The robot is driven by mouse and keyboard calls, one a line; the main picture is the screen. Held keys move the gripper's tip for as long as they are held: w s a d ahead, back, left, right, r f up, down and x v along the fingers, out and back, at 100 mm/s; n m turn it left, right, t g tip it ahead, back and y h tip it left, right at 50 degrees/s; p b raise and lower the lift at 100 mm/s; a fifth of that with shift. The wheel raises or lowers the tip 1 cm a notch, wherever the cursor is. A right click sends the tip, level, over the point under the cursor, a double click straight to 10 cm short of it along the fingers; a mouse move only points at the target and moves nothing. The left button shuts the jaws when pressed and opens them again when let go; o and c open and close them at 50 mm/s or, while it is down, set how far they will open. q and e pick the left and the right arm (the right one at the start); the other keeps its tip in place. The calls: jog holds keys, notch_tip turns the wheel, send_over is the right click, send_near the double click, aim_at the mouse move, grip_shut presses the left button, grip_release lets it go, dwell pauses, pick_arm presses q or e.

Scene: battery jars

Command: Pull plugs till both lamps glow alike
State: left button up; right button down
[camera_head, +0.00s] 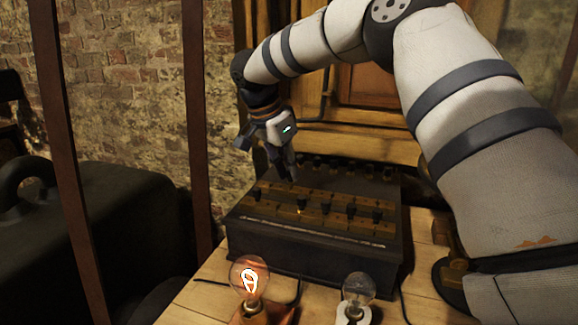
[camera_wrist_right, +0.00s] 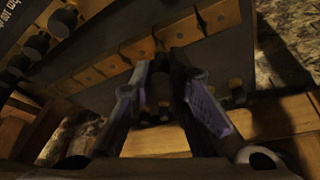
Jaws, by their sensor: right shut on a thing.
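The dark plug box (camera_head: 310,258) stands on the wooden table with brass blocks on its top. Several black plugs (camera_head: 351,211) stand upright in the front brass row. My right gripper (camera_head: 287,174) points down over the left back part of the box top. In the right wrist view, its fingers (camera_wrist_right: 160,82) are shut on a dark plug (camera_wrist_right: 161,90); whether this plug is seated or raised I cannot tell. The left lamp (camera_head: 249,280) glows bright orange. The right lamp (camera_head: 358,290) looks clear and unlit. My left gripper is out of view.
The wooden table (camera_head: 207,297) has little bare room around the box. More dark knobs (camera_head: 340,167) line the back of the box top. Dark straps (camera_head: 196,120) hang at the left, before a large black case (camera_head: 100,230). A wooden panelled piece (camera_head: 370,100) stands behind.

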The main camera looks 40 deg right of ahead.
jog(key=shift+f, duration=0.75)
dwell(0.4)
jog(key=c, duration=1.5)
grip_release()
jog(key=v, duration=1.2)
